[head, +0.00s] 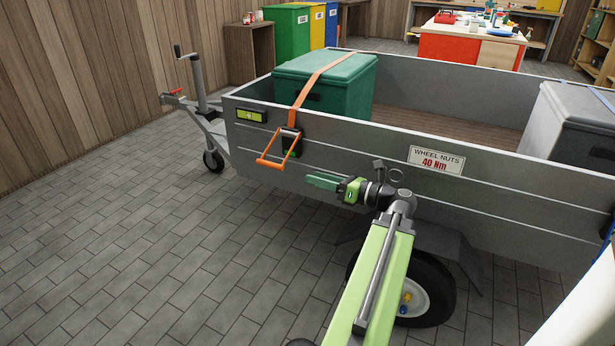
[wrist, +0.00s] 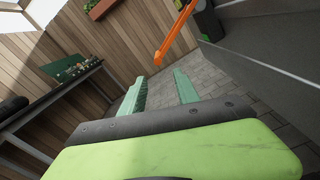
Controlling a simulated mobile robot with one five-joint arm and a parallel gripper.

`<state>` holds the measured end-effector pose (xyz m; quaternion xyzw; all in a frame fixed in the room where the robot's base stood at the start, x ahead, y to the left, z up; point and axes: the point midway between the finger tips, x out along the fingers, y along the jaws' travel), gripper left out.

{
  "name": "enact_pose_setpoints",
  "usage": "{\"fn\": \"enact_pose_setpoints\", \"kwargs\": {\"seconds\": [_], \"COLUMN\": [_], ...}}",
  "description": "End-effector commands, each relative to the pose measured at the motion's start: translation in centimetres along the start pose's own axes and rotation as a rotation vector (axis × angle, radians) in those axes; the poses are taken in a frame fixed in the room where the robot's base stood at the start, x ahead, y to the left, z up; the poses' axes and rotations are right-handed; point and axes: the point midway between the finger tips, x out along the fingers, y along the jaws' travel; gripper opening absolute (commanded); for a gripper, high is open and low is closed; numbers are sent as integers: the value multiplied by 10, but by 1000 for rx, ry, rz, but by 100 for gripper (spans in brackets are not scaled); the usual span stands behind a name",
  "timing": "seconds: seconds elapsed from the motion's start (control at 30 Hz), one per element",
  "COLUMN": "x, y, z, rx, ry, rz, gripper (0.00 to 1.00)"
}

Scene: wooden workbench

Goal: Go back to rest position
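My gripper (head: 312,178) is beside the near side wall of the grey trailer (head: 470,205), pointing left in the head view. Its two green fingers also show in the wrist view (wrist: 160,76), apart with nothing between them, so it is open and empty. The orange ratchet handle (head: 274,160) sticks out from the trailer wall up and left of the fingertips, with a gap. The handle also shows in the wrist view (wrist: 176,32) beyond the fingers. An orange strap (head: 314,80) runs from the ratchet over a green box (head: 345,90).
A grey box (head: 565,115) stands in the trailer at right. A trailer wheel (head: 425,292) is beside my arm. The tiled floor (head: 170,250) at left is clear. In the wrist view a bench (wrist: 50,98) stands along the left, by a wooden wall (wrist: 125,50).

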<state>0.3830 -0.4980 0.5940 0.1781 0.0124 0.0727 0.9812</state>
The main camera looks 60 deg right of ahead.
Motion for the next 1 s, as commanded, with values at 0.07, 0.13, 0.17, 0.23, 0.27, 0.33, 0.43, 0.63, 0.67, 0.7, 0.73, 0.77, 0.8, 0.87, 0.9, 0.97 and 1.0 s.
{"fn": "enact_pose_setpoints", "kwargs": {"seconds": [0.07,0.13,0.17,0.23,0.27,0.33,0.43,0.63,0.67,0.7,0.73,0.77,0.8,0.87,0.9,0.97,1.0], "x": [0,0,0,0,0,0,0,0,1,5,12,21,38,71,96,134,156], "y": [0,0,0,0,0,0,0,0,0,2,5,9,17,36,52,80,100], "z": [0,0,0,0,0,0,0,0,0,-1,-3,-7,-14,-31,-46,-72,-91], "rx": [0,0,0,0,0,0,0,0,-1,-10,-25,-47,-91,-192,-280,-435,-545], "ry": [0,0,0,0,0,0,0,0,2,12,26,49,91,180,251,363,431], "rz": [0,0,0,0,0,0,0,0,1,6,14,25,48,101,151,247,321], "gripper": [38,38,38,38,38,38,38,38,38,38,38,38,38,38,38,38,38]}}
